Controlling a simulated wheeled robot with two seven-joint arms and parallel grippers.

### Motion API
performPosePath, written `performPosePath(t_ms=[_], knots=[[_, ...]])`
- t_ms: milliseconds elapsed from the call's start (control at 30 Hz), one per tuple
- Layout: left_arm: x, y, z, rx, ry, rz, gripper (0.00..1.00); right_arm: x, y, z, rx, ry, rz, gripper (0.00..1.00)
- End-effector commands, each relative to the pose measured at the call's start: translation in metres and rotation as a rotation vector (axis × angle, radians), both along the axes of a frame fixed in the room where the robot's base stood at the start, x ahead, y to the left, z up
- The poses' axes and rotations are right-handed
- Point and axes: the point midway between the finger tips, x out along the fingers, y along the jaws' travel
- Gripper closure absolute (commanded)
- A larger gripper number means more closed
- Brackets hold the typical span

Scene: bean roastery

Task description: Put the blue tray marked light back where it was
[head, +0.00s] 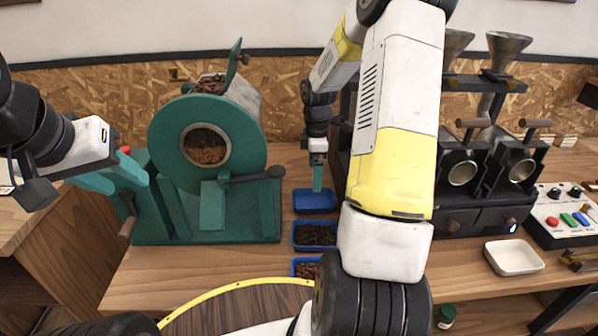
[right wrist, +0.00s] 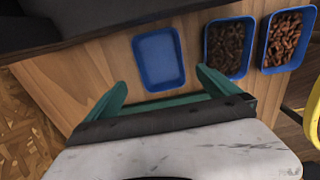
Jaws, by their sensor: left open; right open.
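An empty blue tray (head: 316,201) lies on the wooden counter right of the green roaster. My right gripper (head: 318,176) is open above the empty tray. In the right wrist view the empty tray (right wrist: 158,60) shows beyond and between the two open fingers (right wrist: 162,82), with nothing held. My left gripper (head: 122,180) is open and empty in front of the roaster's left side.
The green roaster (head: 206,132) stands on the left. A black machine with two hoppers (head: 487,165) stands on the right, with a white dish (head: 513,257) and a button panel (head: 568,217) nearby. My right arm hides the counter's middle.

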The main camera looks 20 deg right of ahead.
Motion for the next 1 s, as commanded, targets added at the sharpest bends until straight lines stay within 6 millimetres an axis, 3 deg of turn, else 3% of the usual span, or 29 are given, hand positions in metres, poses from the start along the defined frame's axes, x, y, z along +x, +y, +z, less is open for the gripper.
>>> performPosePath(t_ms=[233, 367, 500, 700, 833, 1000], knots=[[0.0, 0.0, 0.0, 0.0, 0.0, 0.0, 0.56, -0.004, 0.006, 0.032, -0.006, -0.019, -0.039, 0.0], [0.0, 0.0, 0.0, 0.0, 0.0, 0.0, 0.56, -0.022, 0.022, 0.078, -0.01, -0.083, -0.177, 0.0], [0.0, 0.0, 0.0, 0.0, 0.0, 0.0, 0.56, -0.059, 0.049, 0.138, 0.024, -0.181, -0.408, 0.0], [0.0, 0.0, 0.0, 0.0, 0.0, 0.0, 0.56, -0.119, 0.081, 0.193, 0.142, -0.289, -0.715, 0.0], [0.0, 0.0, 0.0, 0.0, 0.0, 0.0, 0.56, -0.163, 0.101, 0.217, 0.267, -0.338, -0.915, 0.0], [0.0, 0.0, 0.0, 0.0, 0.0, 0.0, 0.56, -0.208, 0.12, 0.229, 0.428, -0.35, -1.115, 0.0]])
